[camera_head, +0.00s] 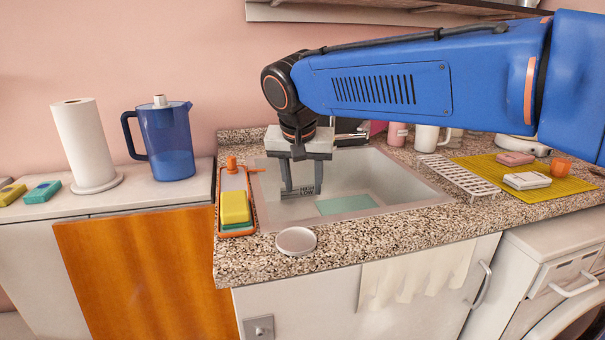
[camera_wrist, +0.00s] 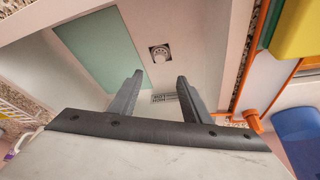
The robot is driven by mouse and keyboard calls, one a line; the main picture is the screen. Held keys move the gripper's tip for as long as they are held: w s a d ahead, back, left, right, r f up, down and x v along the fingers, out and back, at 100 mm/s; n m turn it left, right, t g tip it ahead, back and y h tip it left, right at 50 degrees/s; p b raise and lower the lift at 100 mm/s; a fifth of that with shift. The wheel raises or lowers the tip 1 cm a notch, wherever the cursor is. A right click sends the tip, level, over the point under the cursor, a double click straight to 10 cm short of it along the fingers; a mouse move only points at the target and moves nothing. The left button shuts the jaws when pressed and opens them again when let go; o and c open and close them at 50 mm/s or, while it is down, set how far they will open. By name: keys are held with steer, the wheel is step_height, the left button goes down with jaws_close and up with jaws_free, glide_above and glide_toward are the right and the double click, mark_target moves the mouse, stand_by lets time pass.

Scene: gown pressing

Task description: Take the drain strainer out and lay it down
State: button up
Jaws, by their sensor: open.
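The drain strainer (camera_wrist: 160,53) shows in the wrist view as a small round grey piece at the drain in the sink floor. I cannot tell how deep it sits. My gripper (camera_wrist: 160,77) is open and empty, its two fingers pointing down into the basin. The strainer lies beyond the fingertips, apart from them. In the head view my gripper (camera_head: 302,191) hangs inside the left part of the sink (camera_head: 400,190), and the strainer cannot be made out there. A round pale dish (camera_head: 296,240) lies on the counter in front of the sink.
A teal mat (camera_head: 347,204) lies on the sink floor, right of my gripper. An orange caddy with a yellow sponge (camera_head: 235,207) stands at the sink's left edge. A white rack (camera_head: 458,175) and yellow mat (camera_head: 540,186) lie to the right.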

steer(key=x, duration=1.4)
steer(key=shift+w+a+f, duration=0.1)
jaws_close()
